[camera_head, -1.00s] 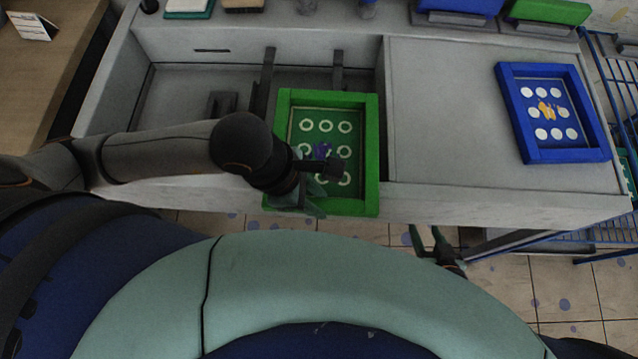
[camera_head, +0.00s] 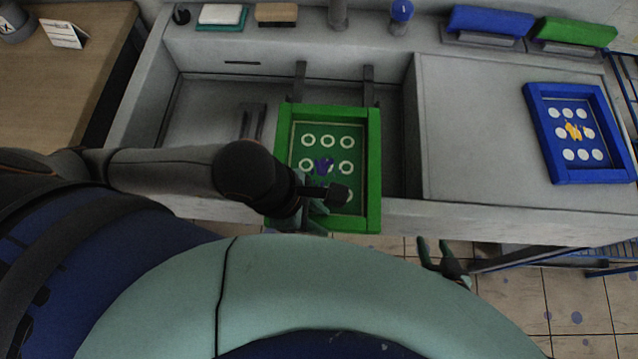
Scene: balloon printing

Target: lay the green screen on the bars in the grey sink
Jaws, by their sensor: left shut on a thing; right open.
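The green screen (camera_head: 374,170) has a thick green frame around a panel with several pale rings and a purple mark. It lies over the right part of the grey sink (camera_head: 192,110), across the bars (camera_head: 300,80), with its near edge at the sink's front rim. Whether it rests fully on the bars is hidden beneath it. My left gripper (camera_head: 322,205) is shut on the screen's near left part; my dark arm hides that corner. My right gripper (camera_head: 440,258) is open and empty, low in front of the counter, apart from the screen.
A blue screen (camera_head: 552,178) lies on the flat counter (camera_head: 470,130) to the right. Blue (camera_head: 490,20) and green (camera_head: 575,32) blocks, a brush (camera_head: 276,14) and a blue-capped bottle (camera_head: 401,14) stand along the back ledge. A wooden table (camera_head: 60,80) is at the far left.

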